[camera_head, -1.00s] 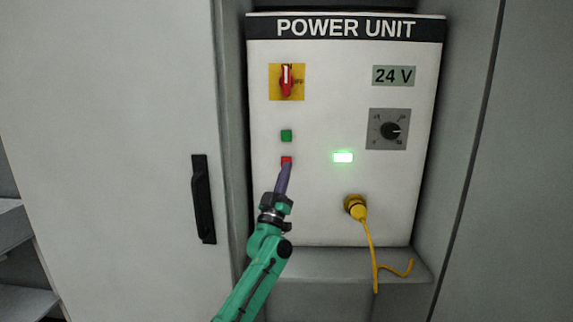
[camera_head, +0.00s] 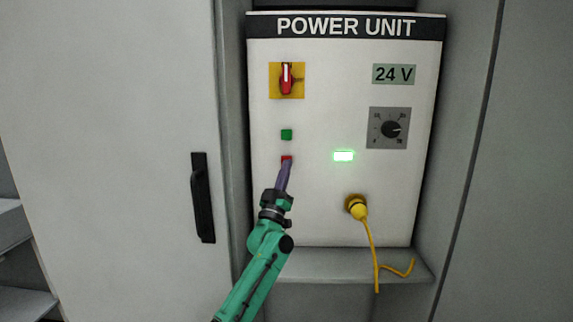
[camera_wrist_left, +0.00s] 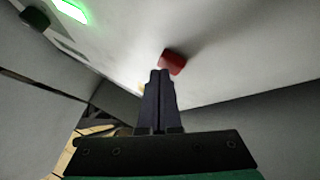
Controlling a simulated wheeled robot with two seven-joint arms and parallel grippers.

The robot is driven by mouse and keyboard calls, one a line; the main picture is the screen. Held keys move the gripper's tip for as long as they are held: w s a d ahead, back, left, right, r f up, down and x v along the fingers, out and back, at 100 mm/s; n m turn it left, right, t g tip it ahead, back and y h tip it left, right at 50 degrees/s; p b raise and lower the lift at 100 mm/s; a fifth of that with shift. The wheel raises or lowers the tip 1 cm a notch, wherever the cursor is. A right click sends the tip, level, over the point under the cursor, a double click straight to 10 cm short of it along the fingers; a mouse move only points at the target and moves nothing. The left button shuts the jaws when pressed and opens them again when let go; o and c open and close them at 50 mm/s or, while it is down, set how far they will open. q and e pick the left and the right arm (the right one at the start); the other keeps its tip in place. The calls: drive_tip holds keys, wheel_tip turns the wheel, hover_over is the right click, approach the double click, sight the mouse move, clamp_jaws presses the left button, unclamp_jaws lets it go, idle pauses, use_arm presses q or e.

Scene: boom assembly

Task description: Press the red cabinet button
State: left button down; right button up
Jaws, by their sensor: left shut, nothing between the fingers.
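The red button (camera_head: 286,158) sits on the white power unit panel (camera_head: 320,200), below the green button (camera_head: 286,134). My left gripper (camera_head: 284,166) is shut and empty, with its fingertips at the red button's lower edge and partly covering it in the head view. In the left wrist view the red button (camera_wrist_left: 173,61) stands just beyond the closed fingertips (camera_wrist_left: 160,72). I cannot tell whether the tips touch it. The right gripper is not in view.
A red rotary switch (camera_head: 286,78) is above the buttons. A lit green lamp (camera_head: 344,156), a black dial (camera_head: 390,129) and a yellow plug with cable (camera_head: 357,208) are to the right. A cabinet door with a black handle (camera_head: 203,198) is at left.

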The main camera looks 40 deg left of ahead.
use_arm(q)
drive_tip(key=shift+w+a, duration=0.15)
drive_tip(key=shift+w, duration=0.05)
idle(0.3)
drive_tip(key=shift+s+d+p, duration=0.55)
drive_tip(key=shift+s+p, duration=0.15)
drive_tip(key=shift+p, duration=0.05)
drive_tip(key=s+d+p, duration=0.1)
drive_tip(key=s+p, duration=0.1)
drive_tip(key=s+d+p, duration=0.2)
idle(0.5)
